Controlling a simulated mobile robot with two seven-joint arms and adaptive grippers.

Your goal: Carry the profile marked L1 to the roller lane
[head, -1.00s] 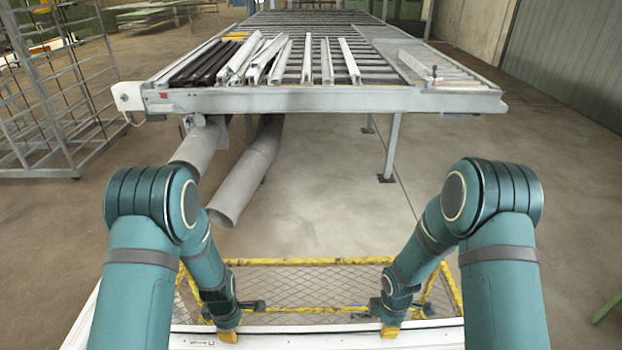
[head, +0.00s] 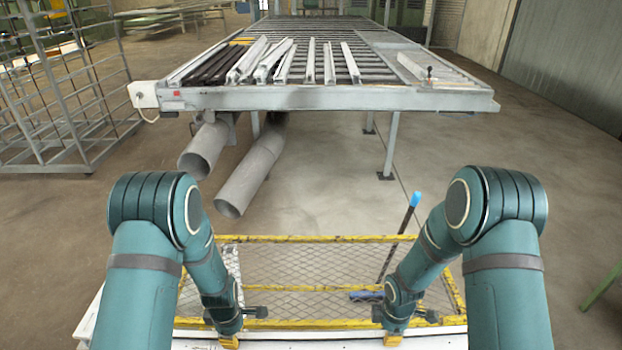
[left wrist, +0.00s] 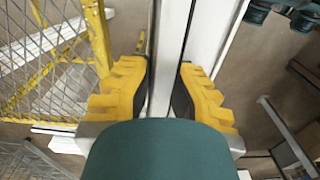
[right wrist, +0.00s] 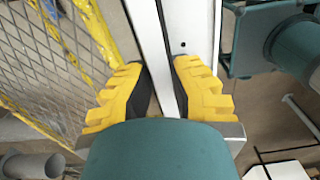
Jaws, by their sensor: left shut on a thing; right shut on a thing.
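A long white profile (head: 310,341) lies crosswise along the bottom edge of the head view, held by both of my grippers. My left gripper (head: 229,342) is shut around it left of centre, and my right gripper (head: 392,340) is shut around it right of centre. The left wrist view shows the profile (left wrist: 167,60) between the yellow fingers, and the right wrist view shows the profile (right wrist: 160,60) likewise. I cannot read an L1 mark on it. A roller table (head: 330,98), perhaps the roller lane, stands ahead, with several white and dark profiles lying on it.
A yellow mesh-floored frame (head: 320,239) lies just beyond the held profile. A dark stick with a blue top (head: 415,199) stands tilted inside it. Grey pipes (head: 250,175) jut out under the roller table. A metal rack (head: 60,95) stands left.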

